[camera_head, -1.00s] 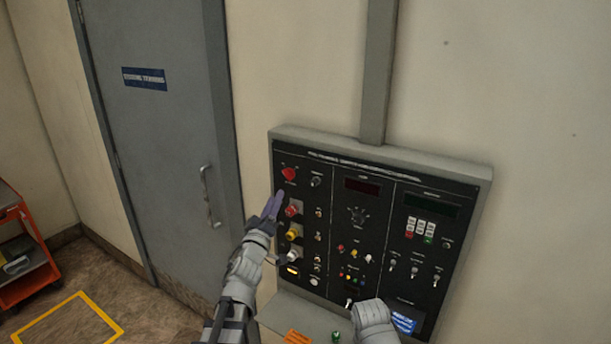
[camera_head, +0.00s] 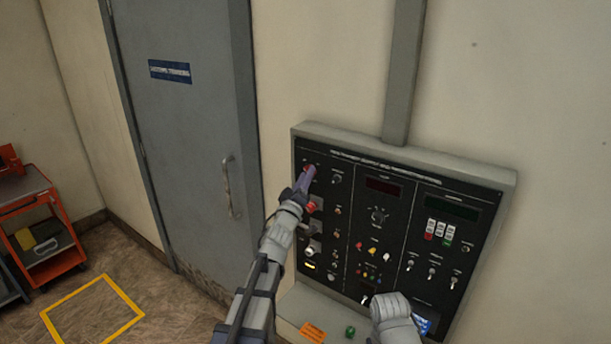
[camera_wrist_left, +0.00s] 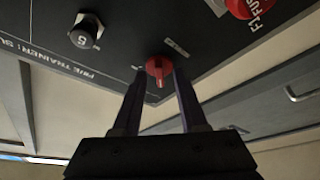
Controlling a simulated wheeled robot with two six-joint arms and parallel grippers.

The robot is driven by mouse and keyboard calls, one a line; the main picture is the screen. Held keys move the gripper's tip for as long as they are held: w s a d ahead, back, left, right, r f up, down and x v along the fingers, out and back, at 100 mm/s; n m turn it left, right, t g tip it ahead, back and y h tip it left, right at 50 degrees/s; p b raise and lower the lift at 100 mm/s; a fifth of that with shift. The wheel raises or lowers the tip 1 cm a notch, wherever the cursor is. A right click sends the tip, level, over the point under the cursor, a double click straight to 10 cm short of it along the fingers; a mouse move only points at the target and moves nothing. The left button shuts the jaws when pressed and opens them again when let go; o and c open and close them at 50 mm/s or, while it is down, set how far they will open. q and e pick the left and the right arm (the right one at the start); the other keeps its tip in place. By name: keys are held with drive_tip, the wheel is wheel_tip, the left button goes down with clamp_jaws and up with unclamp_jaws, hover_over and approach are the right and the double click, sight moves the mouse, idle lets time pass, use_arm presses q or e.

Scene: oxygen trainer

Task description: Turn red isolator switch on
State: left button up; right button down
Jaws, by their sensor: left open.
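The red isolator switch (camera_head: 307,168) is at the top left of the black control panel, mostly covered by my left gripper (camera_head: 306,178) in the head view. In the left wrist view the red switch (camera_wrist_left: 158,68) has a round body and a short handle pointing down in the picture. My left gripper (camera_wrist_left: 159,80) is open, with its two dark purple fingers on either side of the switch. I cannot tell whether they touch it. My right arm's wrist (camera_head: 392,312) is low in front of the panel; its fingers are not clear.
A red fuse knob (camera_wrist_left: 248,6) and a black knob (camera_wrist_left: 86,31) are near the switch. The panel (camera_head: 400,165) carries several other switches and lamps. A grey door (camera_head: 190,120) and a red cart (camera_head: 45,225) are at left.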

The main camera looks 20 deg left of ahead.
use_arm(q)
clamp_jaws()
idle(0.3)
idle(0.3)
